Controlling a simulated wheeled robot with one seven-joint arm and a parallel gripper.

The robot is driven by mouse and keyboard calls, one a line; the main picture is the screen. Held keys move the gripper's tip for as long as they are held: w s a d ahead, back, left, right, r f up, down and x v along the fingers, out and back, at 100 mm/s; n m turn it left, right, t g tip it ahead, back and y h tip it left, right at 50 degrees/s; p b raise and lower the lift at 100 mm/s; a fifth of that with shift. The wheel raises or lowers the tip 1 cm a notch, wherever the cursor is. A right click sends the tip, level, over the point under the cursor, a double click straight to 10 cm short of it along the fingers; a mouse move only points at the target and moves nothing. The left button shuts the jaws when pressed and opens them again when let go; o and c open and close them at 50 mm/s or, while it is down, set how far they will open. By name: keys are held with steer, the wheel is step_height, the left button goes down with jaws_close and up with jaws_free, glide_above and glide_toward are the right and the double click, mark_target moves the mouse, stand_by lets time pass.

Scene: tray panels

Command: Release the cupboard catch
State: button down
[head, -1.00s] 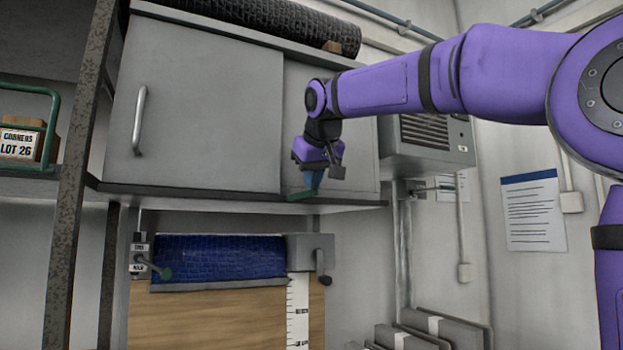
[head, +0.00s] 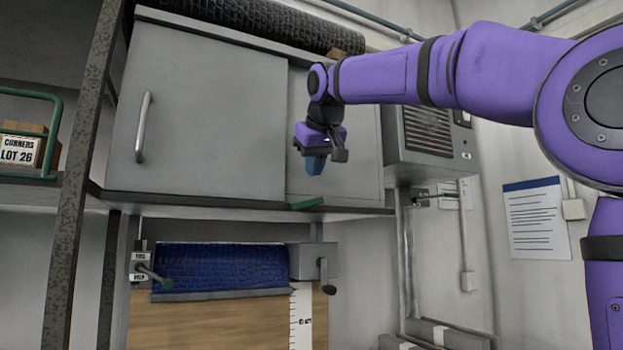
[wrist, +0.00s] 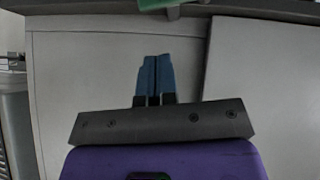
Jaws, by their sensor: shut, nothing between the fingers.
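The grey cupboard has a wide left sliding door (head: 205,110) with a bar handle (head: 143,127) and a narrower right panel (head: 355,155). A small green catch (head: 307,203) sits at the cupboard's lower edge, near where the two panels meet. It also shows at the top of the wrist view (wrist: 158,4), partly cut off. My gripper (head: 314,168) is in front of the right panel, above the catch and apart from it. Its blue fingertips, also in the wrist view (wrist: 156,60), are together with nothing between them.
Below the cupboard hang a blue textured roll (head: 220,268), a green-tipped lever (head: 155,274) and a crank (head: 326,275). A grey vented box (head: 430,140) is close on the right. A dark shelf post (head: 80,170) stands left. Space before the doors is clear.

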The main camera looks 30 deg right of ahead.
steer(key=v, duration=1)
steer(key=shift+a+r, duration=0.25)
steer(key=shift+r, duration=0.2)
